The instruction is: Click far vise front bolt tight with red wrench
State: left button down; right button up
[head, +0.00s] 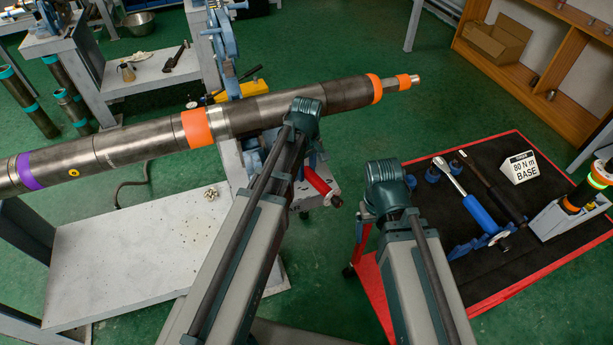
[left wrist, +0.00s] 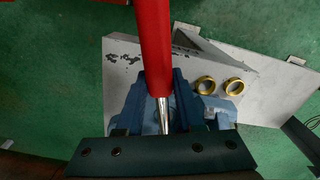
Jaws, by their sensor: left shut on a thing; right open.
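My left gripper is shut on the red wrench (head: 320,183); in the left wrist view the red handle (left wrist: 155,45) runs up between the blue fingers (left wrist: 166,100). Its silver shaft (left wrist: 163,115) shows below the handle. In the head view my left forearm hides most of the left gripper. A blue vise (head: 225,45) stands behind the long grey pipe (head: 265,108), with more blue vise parts below the pipe. I cannot make out its front bolt.
The cart (head: 520,275) holds a blue-handled wrench (head: 480,212), a dark bar (head: 505,200) and an "80 N m BASE" sign (head: 518,168). A grey bench (head: 130,265) stands at left. Two brass rings (left wrist: 220,87) lie on a grey surface in the wrist view.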

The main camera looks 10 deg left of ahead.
dwell(0.3)
pick_arm(q)
jog(key=shift+f+b, duration=2.45)
jog(key=shift+b, duration=0.05)
dwell(1.2)
jog(key=shift+s+a+m, duration=0.5)
jog(key=shift+s+m, duration=0.2)
dwell(1.2)
jog(key=shift+w, duration=0.1)
jog(key=shift+w+d+n, duration=0.75)
jog(key=shift+w+n, duration=0.1)
jog(key=shift+n, duration=0.15)
